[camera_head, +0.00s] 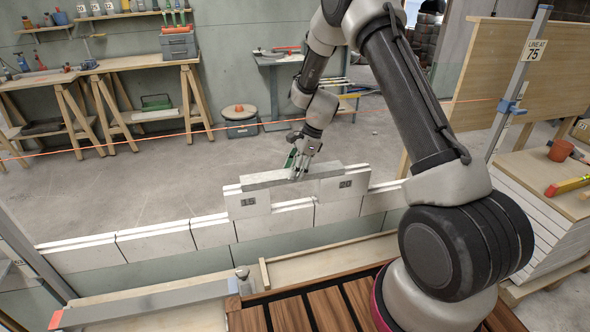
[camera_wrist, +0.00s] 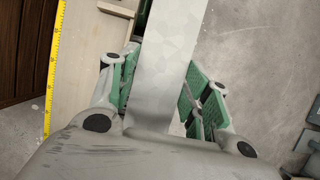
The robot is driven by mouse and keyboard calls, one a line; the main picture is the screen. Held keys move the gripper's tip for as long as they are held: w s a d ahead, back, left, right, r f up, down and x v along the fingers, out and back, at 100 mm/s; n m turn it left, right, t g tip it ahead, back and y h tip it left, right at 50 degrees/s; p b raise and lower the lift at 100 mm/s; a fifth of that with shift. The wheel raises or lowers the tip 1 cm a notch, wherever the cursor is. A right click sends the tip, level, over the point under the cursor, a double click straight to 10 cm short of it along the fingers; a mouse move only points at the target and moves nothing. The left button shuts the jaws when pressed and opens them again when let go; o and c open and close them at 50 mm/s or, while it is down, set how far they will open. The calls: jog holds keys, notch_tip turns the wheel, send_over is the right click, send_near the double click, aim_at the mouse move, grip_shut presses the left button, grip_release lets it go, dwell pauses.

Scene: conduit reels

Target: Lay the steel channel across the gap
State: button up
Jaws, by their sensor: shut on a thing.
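The steel channel (camera_head: 268,179) is a long grey galvanised bar. In the head view it spans the gap between two raised white blocks, the left block (camera_head: 247,203) and the right block (camera_head: 343,188), with an end over each. I cannot tell whether it rests on them or hangs just above. My gripper (camera_head: 299,172) is shut on the channel near its middle, from above. In the wrist view the channel (camera_wrist: 168,62) runs up between the green finger pads of my gripper (camera_wrist: 160,98). The channel's underside is hidden.
A row of white blocks (camera_head: 155,243) runs along the wall under an orange string line. A metal straightedge (camera_head: 150,303) lies at the front left. A post (camera_head: 518,85) with a sign and stacked boards (camera_head: 545,205) stand at the right.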

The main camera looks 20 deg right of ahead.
jog(key=shift+f, duration=0.15)
jog(key=o, duration=1.6)
